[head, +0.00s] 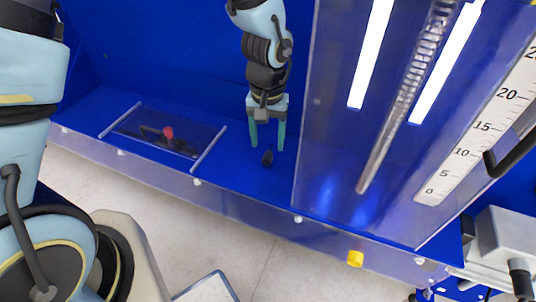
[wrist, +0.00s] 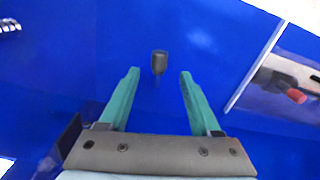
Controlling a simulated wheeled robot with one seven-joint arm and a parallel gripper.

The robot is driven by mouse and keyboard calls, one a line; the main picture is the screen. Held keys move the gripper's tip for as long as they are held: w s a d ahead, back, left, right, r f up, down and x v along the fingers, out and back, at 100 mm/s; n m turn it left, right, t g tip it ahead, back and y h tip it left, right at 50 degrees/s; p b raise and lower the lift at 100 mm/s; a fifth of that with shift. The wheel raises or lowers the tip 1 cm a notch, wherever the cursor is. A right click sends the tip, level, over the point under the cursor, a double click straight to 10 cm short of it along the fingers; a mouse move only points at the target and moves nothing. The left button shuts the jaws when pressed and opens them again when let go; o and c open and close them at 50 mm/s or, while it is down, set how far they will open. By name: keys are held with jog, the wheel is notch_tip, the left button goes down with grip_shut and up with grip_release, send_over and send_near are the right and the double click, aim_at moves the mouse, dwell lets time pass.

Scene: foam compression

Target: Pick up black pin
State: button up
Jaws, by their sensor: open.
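The black pin (head: 267,157) stands on the blue surface, with its thicker head upward. It also shows in the wrist view (wrist: 159,63), between and just beyond the fingertips. My gripper (head: 267,146) points down over it with two green fingers spread. In the wrist view the open fingers (wrist: 158,73) have empty space between them, and the pin appears roughly centred in that gap. I cannot tell exactly how high the fingertips are above the surface.
A clear-covered recess (head: 168,132) with a red-topped dark part lies to the left. To the right is a clear panel with a spring tube (head: 400,110) and a white scale (head: 468,140). A low clear wall (head: 240,205) runs along the front edge.

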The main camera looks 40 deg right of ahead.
aim_at(268, 153)
jog(key=shift+d+f+p, duration=0.1)
jog(key=shift+f+p, duration=0.5)
jog(key=shift+f, duration=1.6)
jog(key=shift+c, duration=0.2)
grip_shut()
